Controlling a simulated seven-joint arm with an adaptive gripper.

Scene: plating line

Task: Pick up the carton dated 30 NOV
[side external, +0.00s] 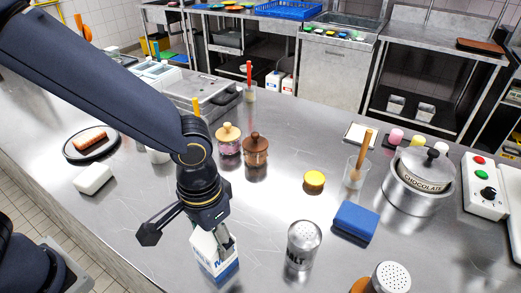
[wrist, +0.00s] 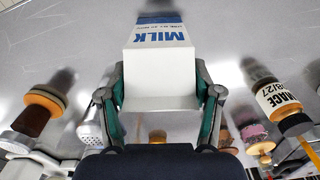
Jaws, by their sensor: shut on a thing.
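A white and blue carton marked MILK (side external: 214,262) is at the front of the steel counter in the side external view. It also fills the upper middle of the wrist view (wrist: 160,72). My gripper (side external: 212,236) is shut on it, with one finger at each side of the carton in the wrist view (wrist: 160,88). I cannot read a date on the carton. I cannot tell whether its base touches the counter.
A salt shaker (side external: 303,246) stands right of the carton, with a blue sponge (side external: 356,222) beyond it. A white block (side external: 93,179) and a plate with food (side external: 72,154) are left. Lidded jars (side external: 255,150) stand behind. Open counter lies between them.

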